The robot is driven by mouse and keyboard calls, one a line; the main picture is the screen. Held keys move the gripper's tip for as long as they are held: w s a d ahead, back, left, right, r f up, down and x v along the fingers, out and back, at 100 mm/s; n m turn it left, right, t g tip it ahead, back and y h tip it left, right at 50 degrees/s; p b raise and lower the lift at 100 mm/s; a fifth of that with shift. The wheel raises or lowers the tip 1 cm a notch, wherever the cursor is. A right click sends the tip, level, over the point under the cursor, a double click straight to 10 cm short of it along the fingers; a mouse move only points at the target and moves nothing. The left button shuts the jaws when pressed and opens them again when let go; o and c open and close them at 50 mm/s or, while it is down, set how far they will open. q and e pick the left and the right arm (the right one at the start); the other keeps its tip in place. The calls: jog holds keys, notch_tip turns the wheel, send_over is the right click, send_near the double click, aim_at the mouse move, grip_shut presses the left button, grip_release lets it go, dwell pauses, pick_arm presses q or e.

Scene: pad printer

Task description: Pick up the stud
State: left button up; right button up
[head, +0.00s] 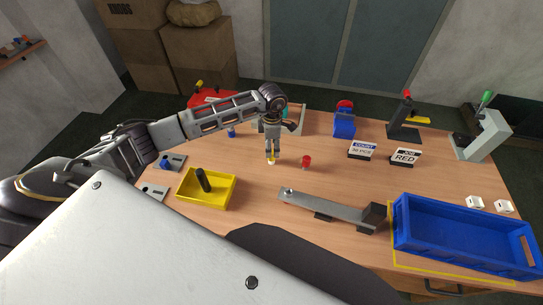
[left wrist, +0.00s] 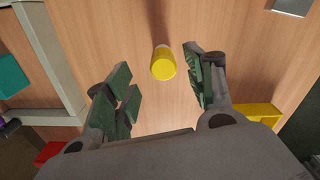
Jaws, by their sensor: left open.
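A small upright piece with a yellow top and a pale lower part, which looks like the stud (head: 271,157), stands on the wooden table near its middle. My left gripper (head: 272,148) points down right above it. In the left wrist view the yellow end of the stud (left wrist: 163,65) lies between the two spread fingers of my left gripper (left wrist: 160,75). It sits nearer the right finger, and I see a gap on both sides. The left gripper is open and empty. My right gripper is not in view.
A small red piece (head: 306,161) stands just right of the stud. A yellow tray (head: 222,201) with a black-handled item is at left front. A grey bar fixture (head: 330,204) lies in front. A blue crate (head: 460,256) is at right. Signs (head: 405,157) stand behind.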

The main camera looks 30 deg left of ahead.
pick_arm(q)
jog(key=shift+s+f+p, duration=0.15)
jog(key=shift+f+p, duration=0.15)
jog(key=shift+f, duration=0.8)
jog(key=shift+s+f+p, duration=0.1)
jog(key=shift+f+p, duration=0.15)
jog(key=shift+f, duration=1.2)
jog(key=c, duration=1.1)
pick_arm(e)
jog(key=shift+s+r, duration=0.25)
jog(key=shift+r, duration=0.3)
